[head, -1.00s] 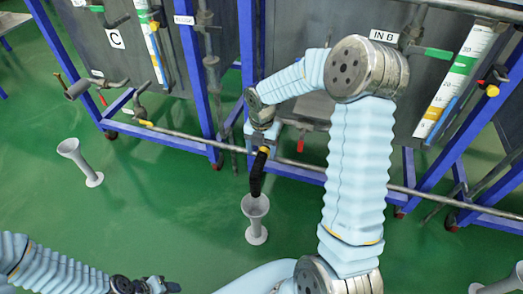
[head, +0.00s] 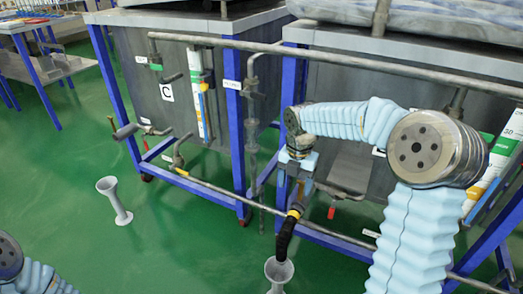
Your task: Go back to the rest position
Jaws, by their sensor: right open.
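My right arm comes in from the right and reaches over to the middle of the head view. My right gripper (head: 298,166) is at its end, small, pointing down in front of the tank's blue frame. It is open, and I see nothing held in it. Below it a black hose (head: 285,240) with a yellow ring hangs down into a grey funnel stand (head: 279,270), cut off by the bottom edge. Part of my left arm shows in the bottom left corner. My left gripper is out of view.
A grey tank marked C (head: 166,92) stands in a blue frame, with a second tank (head: 340,85) to its right. Pipes and valves stick out in front. Another grey funnel stand (head: 115,200) is on the green floor (head: 60,185). A table (head: 50,65) stands far left.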

